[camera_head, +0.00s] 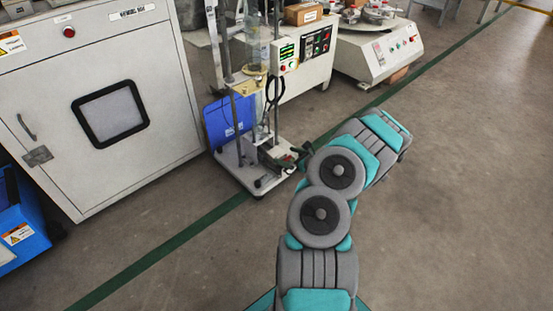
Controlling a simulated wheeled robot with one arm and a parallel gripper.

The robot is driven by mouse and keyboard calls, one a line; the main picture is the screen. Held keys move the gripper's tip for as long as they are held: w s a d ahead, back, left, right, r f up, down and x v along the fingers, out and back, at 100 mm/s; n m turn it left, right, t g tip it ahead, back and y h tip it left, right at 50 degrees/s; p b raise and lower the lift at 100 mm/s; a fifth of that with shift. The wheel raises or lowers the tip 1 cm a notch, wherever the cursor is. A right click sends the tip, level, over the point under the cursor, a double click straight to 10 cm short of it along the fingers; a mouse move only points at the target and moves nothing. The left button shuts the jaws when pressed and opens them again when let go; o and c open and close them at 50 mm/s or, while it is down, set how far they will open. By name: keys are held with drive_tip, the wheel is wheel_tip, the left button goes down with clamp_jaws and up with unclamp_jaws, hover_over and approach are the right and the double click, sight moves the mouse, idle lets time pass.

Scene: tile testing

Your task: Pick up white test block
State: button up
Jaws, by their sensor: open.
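I cannot make out a white test block in the head view. My grey and teal arm (320,215) rises from the bottom edge and bends toward the upper right over the floor. I cannot make out my gripper's fingers. A small dark part (302,149) shows just left of the arm, by the test stand's base, and I cannot tell what it belongs to.
A test stand with a white base (235,165) and a blue panel (223,121) stands left of my arm. A large white cabinet (60,95) fills the left. A white machine (375,52) stands at the back. The floor (470,190) at right is clear.

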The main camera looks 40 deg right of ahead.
sight(279, 154)
drive_tip(key=shift+s+d+f, duration=0.1)
drive_tip(key=shift+d+f, duration=0.3)
drive_tip(key=shift+f, duration=0.1)
drive_tip(key=shift+w+f, duration=0.2)
drive_tip(key=shift+w, duration=0.1)
drive_tip(key=x, duration=0.3)
drive_tip(key=b+x, duration=0.1)
drive_tip(key=x, duration=0.1)
drive_tip(key=shift+w+a+f, duration=0.2)
drive_tip(key=shift+w+a, duration=0.05)
drive_tip(key=shift+w, duration=0.6)
drive_tip(key=shift+f, duration=0.1)
clamp_jaws()
